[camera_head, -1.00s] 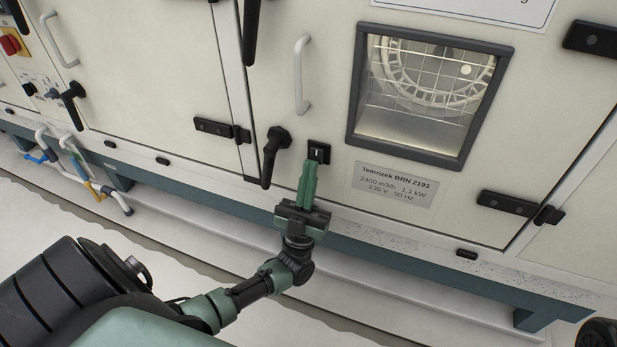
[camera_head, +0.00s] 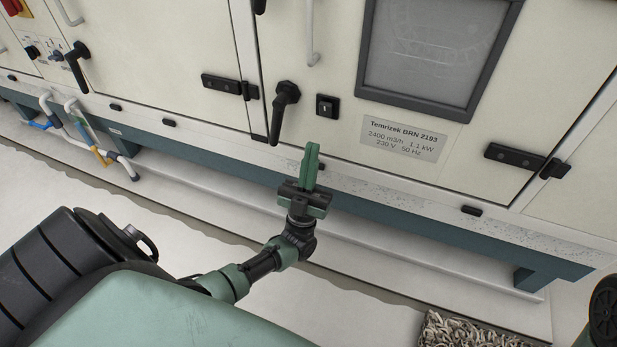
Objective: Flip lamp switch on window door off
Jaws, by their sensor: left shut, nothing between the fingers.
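The lamp switch (camera_head: 327,106) is a small black square on the cream window door (camera_head: 345,60), to the right of a black door handle (camera_head: 284,108). The window (camera_head: 425,58) in this door is dull grey, and the round part behind it shows only faintly. My left gripper (camera_head: 312,147) has its green fingers shut with nothing between them. It is just below the switch in the picture and apart from it. My right gripper is not in view.
A label plate (camera_head: 404,138) sits right of the switch. Black hinges (camera_head: 515,157) stick out from the doors. A teal base beam (camera_head: 390,208) runs below the cabinet. A shaggy mat (camera_head: 465,335) lies on the floor at the bottom right.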

